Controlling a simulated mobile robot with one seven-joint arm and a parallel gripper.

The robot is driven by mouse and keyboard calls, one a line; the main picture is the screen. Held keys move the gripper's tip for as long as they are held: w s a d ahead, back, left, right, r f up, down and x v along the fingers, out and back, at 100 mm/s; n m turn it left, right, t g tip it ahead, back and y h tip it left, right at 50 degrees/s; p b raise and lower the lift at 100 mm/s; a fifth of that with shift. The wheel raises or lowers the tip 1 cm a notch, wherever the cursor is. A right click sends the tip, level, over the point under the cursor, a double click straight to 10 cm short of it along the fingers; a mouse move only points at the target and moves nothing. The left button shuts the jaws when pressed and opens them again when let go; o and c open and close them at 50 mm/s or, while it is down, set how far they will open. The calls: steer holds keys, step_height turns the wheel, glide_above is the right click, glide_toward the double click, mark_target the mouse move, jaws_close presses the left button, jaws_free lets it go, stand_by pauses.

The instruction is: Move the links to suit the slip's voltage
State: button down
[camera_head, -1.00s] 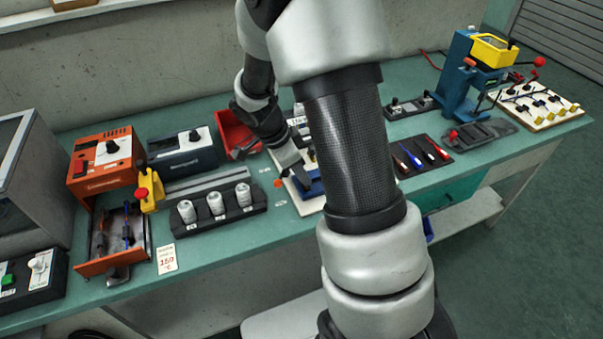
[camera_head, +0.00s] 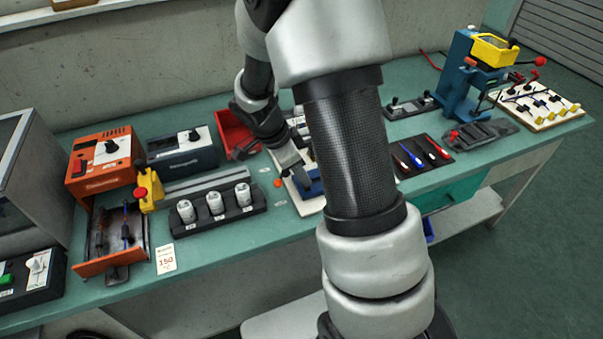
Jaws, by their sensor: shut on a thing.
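My gripper (camera_head: 299,176) points down over a small station with a white base (camera_head: 306,206) and a blue part (camera_head: 313,189), in the middle of the bench. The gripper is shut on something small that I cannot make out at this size. My forearm covers the right side of this station. I cannot make out any links there. A white slip (camera_head: 166,259) stands near the front edge at left, with a red number that looks like 150; I cannot read a voltage on it.
Left of my gripper are a black rack (camera_head: 245,208) with white cylinders, a yellow clamp (camera_head: 149,190) and an open orange drawer (camera_head: 112,262). A red bin (camera_head: 236,128) stands behind. At right are a screwdriver mat (camera_head: 421,170), a blue press (camera_head: 462,85) and a pegged board (camera_head: 540,105).

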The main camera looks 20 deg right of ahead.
steer(key=shift+f, duration=0.1)
stand_by(0.3)
steer(key=c, duration=1.5)
jaws_free()
steer(key=shift+o, duration=0.2)
steer(key=shift+r+p, duration=1.6)
steer(key=shift+r, duration=2.2)
steer(key=s+a+r+n+t+y+p, duration=0.2)
steer(key=s+a+r+n+p, duration=0.2)
steer(key=s+r+n, duration=0.5)
steer(key=s+a+r+n+t+y+p, duration=0.2)
steer(key=s+r+n+p, duration=0.6)
steer(key=r, duration=1.4)
steer(key=shift+s+a+n+t, duration=0.55)
steer(key=shift+a+t, duration=0.25)
steer(key=shift+a, duration=0.4)
